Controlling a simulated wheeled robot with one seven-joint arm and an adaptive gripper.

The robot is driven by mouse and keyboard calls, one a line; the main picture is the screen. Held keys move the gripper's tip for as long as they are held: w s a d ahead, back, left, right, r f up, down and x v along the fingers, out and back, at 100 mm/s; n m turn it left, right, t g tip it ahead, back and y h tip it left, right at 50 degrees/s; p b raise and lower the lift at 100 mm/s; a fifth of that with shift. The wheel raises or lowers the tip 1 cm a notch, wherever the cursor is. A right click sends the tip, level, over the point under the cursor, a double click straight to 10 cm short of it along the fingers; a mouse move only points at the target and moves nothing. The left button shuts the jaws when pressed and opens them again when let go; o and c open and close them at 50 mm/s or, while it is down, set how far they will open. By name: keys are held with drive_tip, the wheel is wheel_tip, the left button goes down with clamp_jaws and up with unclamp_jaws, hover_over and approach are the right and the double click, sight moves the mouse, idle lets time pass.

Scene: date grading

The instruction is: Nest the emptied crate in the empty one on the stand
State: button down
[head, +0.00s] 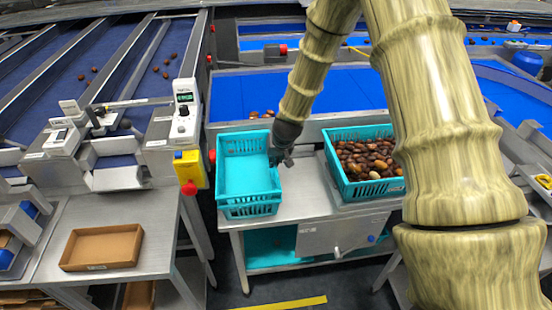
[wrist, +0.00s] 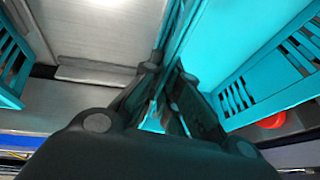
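An empty teal crate (head: 248,207) is at the left end of the steel stand (head: 300,195). My gripper (head: 279,158) is at its right wall, fingers pointing down. In the wrist view my gripper (wrist: 170,72) has its fingers drawn in on both sides of the thin rim of that crate (wrist: 235,45), shut on it. The crate looks level. I cannot tell whether its bottom touches the stand or whether a second crate lies under it. The fingertips' contact is partly hidden.
A teal crate full of brown dates (head: 345,186) stands to the right on the stand; its slotted wall also shows in the wrist view (wrist: 10,60). Teal surfaces (head: 265,250) show on the lower shelf. A yellow box (head: 189,168) with a red button is close on the left.

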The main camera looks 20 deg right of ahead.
drive_tip(key=shift+f, duration=0.25)
drive_tip(key=c, duration=1.6)
unclamp_jaws()
drive_tip(key=shift+r, duration=0.1)
drive_tip(key=shift+o, duration=0.2)
drive_tip(key=shift+w+r, duration=0.1)
drive_tip(key=shift+r, duration=0.05)
drive_tip(key=shift+r+p, duration=3.05)
drive_tip(key=shift+r, duration=1.3)
drive_tip(key=shift+f, duration=0.1)
